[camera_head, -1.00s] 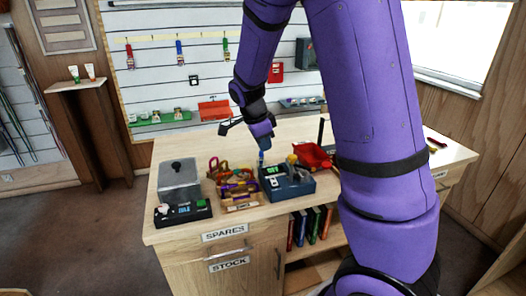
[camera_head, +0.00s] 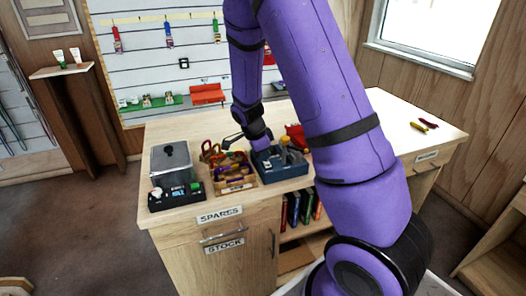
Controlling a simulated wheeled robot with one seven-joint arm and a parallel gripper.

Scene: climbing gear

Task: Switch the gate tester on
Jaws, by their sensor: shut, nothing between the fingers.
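I cannot tell from any label which one is the gate tester. My gripper (camera_head: 264,150) is shut and empty, pointing down at the back left part of the blue device. Its fingertips are small and partly hidden, so I cannot tell whether they touch it. The state of any switch is too small to tell.
A wooden tray of carabiners (camera_head: 232,177) sits between the two devices, close to my gripper. A red tray (camera_head: 298,137) is behind the blue device, partly hidden by my arm. The right part of the counter (camera_head: 400,145) is mostly clear, with small red and yellow items.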

